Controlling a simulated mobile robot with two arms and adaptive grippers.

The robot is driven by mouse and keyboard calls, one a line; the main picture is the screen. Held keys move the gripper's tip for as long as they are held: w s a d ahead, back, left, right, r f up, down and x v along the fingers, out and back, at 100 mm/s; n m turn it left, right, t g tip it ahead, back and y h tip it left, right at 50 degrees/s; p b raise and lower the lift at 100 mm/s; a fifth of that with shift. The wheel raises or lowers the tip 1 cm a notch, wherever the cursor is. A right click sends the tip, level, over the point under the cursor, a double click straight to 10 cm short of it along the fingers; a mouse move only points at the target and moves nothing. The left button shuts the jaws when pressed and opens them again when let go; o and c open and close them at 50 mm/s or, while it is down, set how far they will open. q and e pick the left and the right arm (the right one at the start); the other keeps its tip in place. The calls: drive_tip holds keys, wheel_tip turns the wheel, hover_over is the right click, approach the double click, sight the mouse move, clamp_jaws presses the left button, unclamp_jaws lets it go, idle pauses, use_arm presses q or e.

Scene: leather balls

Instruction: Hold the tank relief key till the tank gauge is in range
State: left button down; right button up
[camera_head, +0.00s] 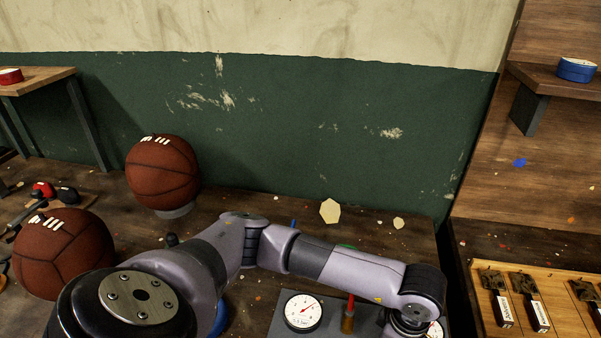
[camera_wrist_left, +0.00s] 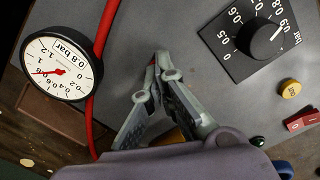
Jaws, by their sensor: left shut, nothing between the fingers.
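My left gripper (camera_wrist_left: 160,66) is shut and empty over the grey panel (camera_wrist_left: 130,38) in the left wrist view. In the head view, one gauge (camera_head: 303,311) shows whole and another (camera_head: 435,331) partly, behind my wrist. The left gripper is hidden there. I cannot make out which part is the tank relief key. My right gripper is not in view.
The panel carries a black knob (camera_wrist_left: 262,38), a yellow button (camera_wrist_left: 290,89) and a red switch (camera_wrist_left: 302,121). A red hose (camera_wrist_left: 100,65) runs beside the gauge. Basketballs (camera_head: 163,172) (camera_head: 62,252) stand left of my arm. A wooden tray (camera_head: 550,300) is at right.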

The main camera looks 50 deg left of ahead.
use_arm(q)
wheel_tip(320, 180, up, 6)
drive_tip(key=p, duration=0.2)
drive_tip(key=shift+r+p, duration=0.1)
drive_tip(key=shift+p, duration=0.2)
idle(1.2)
